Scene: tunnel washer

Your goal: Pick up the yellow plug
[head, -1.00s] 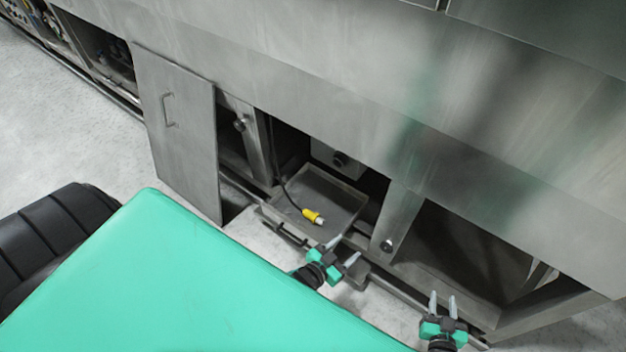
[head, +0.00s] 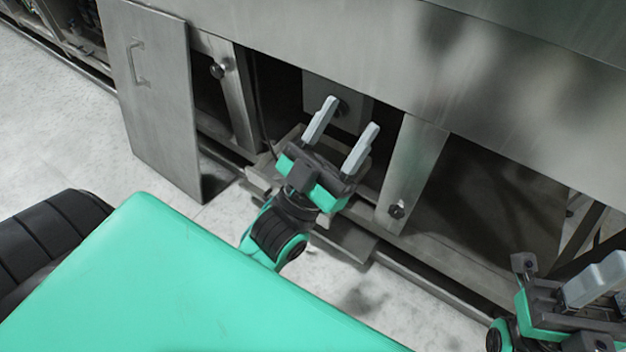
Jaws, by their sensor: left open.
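The yellow plug is out of sight now, with my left gripper (head: 351,117) covering the area of the tray. My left gripper is open, its two pale fingers spread and pointing up the picture into the open bay, with nothing seen between them. A dark cable (head: 261,105) hangs down at the left of the bay. My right gripper (head: 606,277) is at the lower right, partly cut off by the picture edge. Whether its jaws are apart cannot be told.
A grey metal door panel (head: 150,100) with a handle stands left of the bay. A metal post (head: 411,165) with a dark knob stands right of it. The steel housing (head: 350,45) overhangs from above. Light floor (head: 335,290) is clear in front.

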